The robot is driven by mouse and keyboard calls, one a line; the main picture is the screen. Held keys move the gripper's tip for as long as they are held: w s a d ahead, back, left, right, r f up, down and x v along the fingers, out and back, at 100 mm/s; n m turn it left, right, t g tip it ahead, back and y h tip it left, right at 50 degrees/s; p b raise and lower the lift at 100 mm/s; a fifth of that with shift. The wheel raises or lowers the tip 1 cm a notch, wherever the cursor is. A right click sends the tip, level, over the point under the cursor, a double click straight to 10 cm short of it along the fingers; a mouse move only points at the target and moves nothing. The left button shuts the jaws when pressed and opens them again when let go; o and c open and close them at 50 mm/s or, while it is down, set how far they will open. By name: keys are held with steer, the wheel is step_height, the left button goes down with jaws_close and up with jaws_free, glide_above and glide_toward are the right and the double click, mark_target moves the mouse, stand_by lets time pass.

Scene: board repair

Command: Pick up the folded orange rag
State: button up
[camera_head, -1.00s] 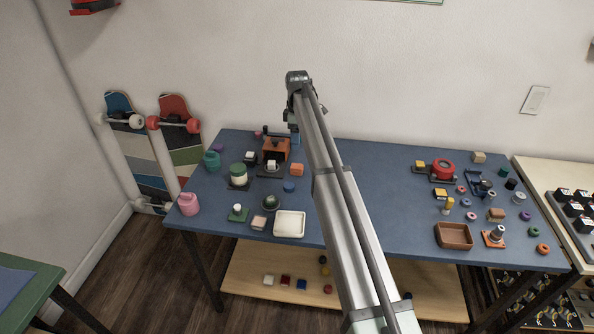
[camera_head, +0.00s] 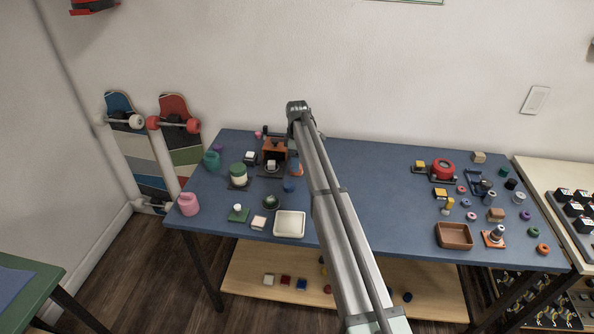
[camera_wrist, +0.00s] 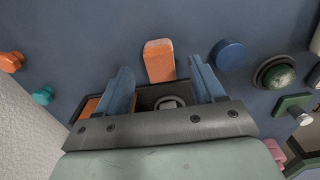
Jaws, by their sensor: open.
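The folded orange rag (camera_wrist: 159,60) is a small orange block in the wrist view, upper middle, on the blue tabletop. In the head view the rag (camera_head: 298,171) is partly covered by my arm. My gripper (camera_wrist: 159,68) is open, its two blue fingers apart. In the wrist view the rag appears between and slightly beyond the fingertips, with no visible contact. Their height above the table is hard to judge.
An orange-brown device on a black base (camera_head: 274,150) stands just left of the rag. A blue round piece (camera_wrist: 228,54) and a dark green knob (camera_wrist: 275,73) lie close by. A white tray (camera_head: 289,224) sits at the table's front.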

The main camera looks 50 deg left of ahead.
step_height(320, 180, down, 4)
steer(key=shift+r, duration=0.25)
steer(key=c, duration=1)
